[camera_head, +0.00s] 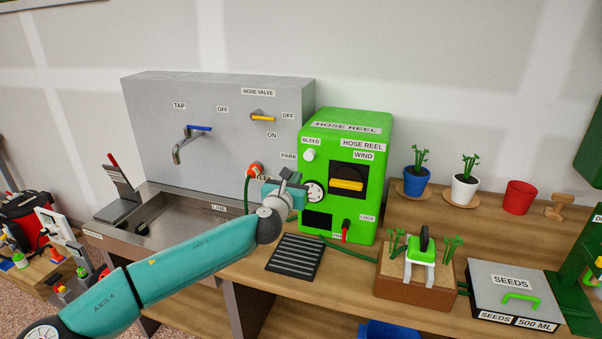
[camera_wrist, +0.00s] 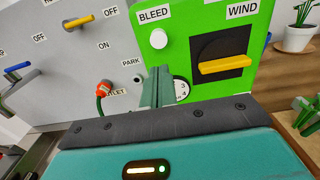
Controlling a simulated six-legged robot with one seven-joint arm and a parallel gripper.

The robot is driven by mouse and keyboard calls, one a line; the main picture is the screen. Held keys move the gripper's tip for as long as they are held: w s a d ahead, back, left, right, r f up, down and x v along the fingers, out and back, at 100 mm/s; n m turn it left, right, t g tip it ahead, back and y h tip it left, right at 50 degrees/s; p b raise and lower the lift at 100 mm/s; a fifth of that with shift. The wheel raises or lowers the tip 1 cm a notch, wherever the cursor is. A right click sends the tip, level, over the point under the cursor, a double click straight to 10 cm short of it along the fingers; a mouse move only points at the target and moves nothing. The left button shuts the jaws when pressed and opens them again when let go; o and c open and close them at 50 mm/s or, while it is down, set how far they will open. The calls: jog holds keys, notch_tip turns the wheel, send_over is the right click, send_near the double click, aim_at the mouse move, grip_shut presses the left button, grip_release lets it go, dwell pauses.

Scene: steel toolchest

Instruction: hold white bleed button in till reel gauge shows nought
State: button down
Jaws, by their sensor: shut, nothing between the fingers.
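The green hose reel box (camera_head: 375,210) stands on the bench. Its round white bleed button (camera_head: 309,155), under the BLEED label, also shows in the wrist view (camera_wrist: 158,39). The round white reel gauge (camera_head: 314,191) sits below the button. In the wrist view the gauge (camera_wrist: 182,89) is partly hidden by my fingers, and its needle is not readable. My gripper (camera_wrist: 157,74) is shut and empty. Its fingertips are in front of the box's left side, below the bleed button in the picture and apart from it.
A yellow wind handle (camera_head: 346,184) sits in a black recess right of the button. A red lock lever (camera_head: 345,231) is low on the box. A green hose with a red connector (camera_head: 255,169) is left of the box. A planter (camera_head: 414,289) stands in front.

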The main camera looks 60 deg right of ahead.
jog(key=shift+s+a, duration=0.2)
jog(key=shift+a, duration=1.55)
